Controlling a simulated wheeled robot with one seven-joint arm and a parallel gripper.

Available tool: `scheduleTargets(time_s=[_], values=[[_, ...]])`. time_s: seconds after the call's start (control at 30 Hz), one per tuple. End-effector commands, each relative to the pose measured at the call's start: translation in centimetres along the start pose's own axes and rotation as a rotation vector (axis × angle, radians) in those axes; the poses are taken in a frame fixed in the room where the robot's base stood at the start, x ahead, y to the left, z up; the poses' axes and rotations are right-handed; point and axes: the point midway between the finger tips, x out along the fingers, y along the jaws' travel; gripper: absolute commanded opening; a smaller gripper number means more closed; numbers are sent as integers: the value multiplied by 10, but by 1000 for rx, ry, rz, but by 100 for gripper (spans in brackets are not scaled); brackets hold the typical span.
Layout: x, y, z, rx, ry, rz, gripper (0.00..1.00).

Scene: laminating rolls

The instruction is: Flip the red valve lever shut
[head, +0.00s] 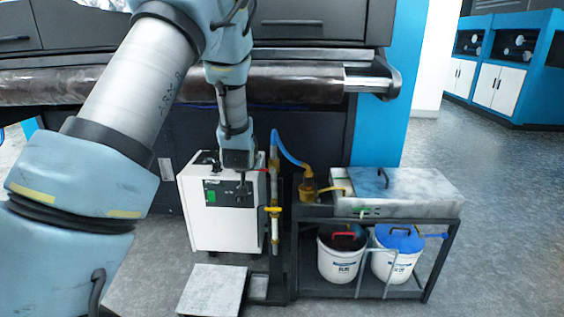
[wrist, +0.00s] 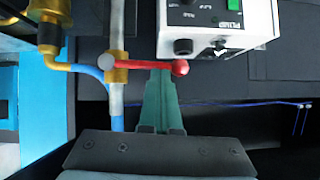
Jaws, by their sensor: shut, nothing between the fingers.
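The red valve lever (wrist: 150,65) sits on a brass valve body (wrist: 117,68) on an upright pipe (wrist: 117,25). In the wrist view it lies crosswise to the pipe, with its round knob end to the right. In the head view only a small bit of the red lever (head: 264,170) shows, left of the pipe. My gripper (wrist: 161,76) is shut and empty. Its fingertips are right at the middle of the lever in the wrist view; I cannot tell whether they touch it. In the head view my gripper (head: 240,183) is in front of the white pump box.
The white pump box (head: 215,230) stands left of the pipe. A yellow lever (head: 274,209) is lower on the same pipe. A blue hose (head: 290,150) arches right to a brass fitting (head: 309,184). A cart (head: 325,213) with two buckets stands at right.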

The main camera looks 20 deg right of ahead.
Motion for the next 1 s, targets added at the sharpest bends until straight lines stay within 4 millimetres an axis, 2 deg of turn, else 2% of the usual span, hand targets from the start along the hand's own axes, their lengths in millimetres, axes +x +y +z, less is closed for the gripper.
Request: scheduleTargets(time_s=[0.73,0.87,1.0], values=[[1,-2,3,1,-1,-1,0],[-8,-1,2,1,0,-1,0],[-33,-1,2,0,0,0,0]])
